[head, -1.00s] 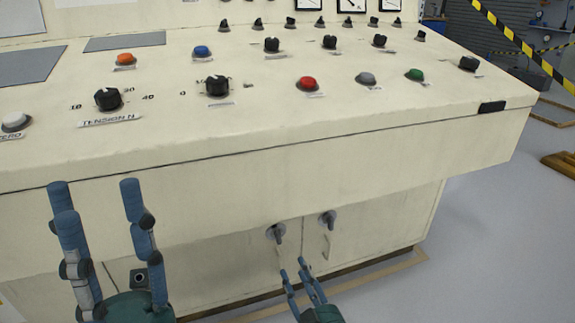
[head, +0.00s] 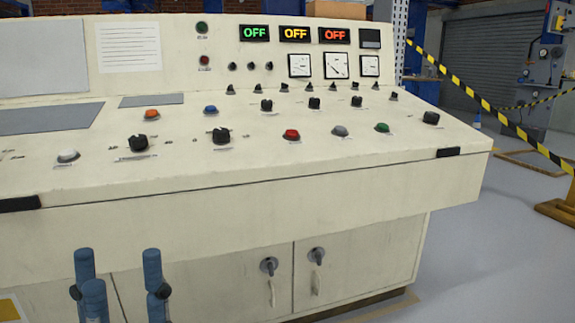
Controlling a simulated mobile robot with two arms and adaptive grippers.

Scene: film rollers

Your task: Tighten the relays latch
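Two small dark turn latches on round grey plates sit on the cabinet doors under the console: a left latch (head: 268,266) and a right latch (head: 317,256). I cannot read which one is for the relays. Below each is a pale door handle. Both doors look closed. My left gripper (head: 119,262) shows at the bottom left with blue fingers spread apart and nothing between them. It is left of both latches and apart from them. Its palm is cut off by the lower edge. My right gripper is out of view.
The cream console (head: 250,205) overhangs the doors, with knobs and coloured buttons on top. Its back panel carries gauges and lit signs reading OFF. Open grey floor (head: 490,260) lies to the right. A yellow-black barrier tape (head: 500,115) runs behind it.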

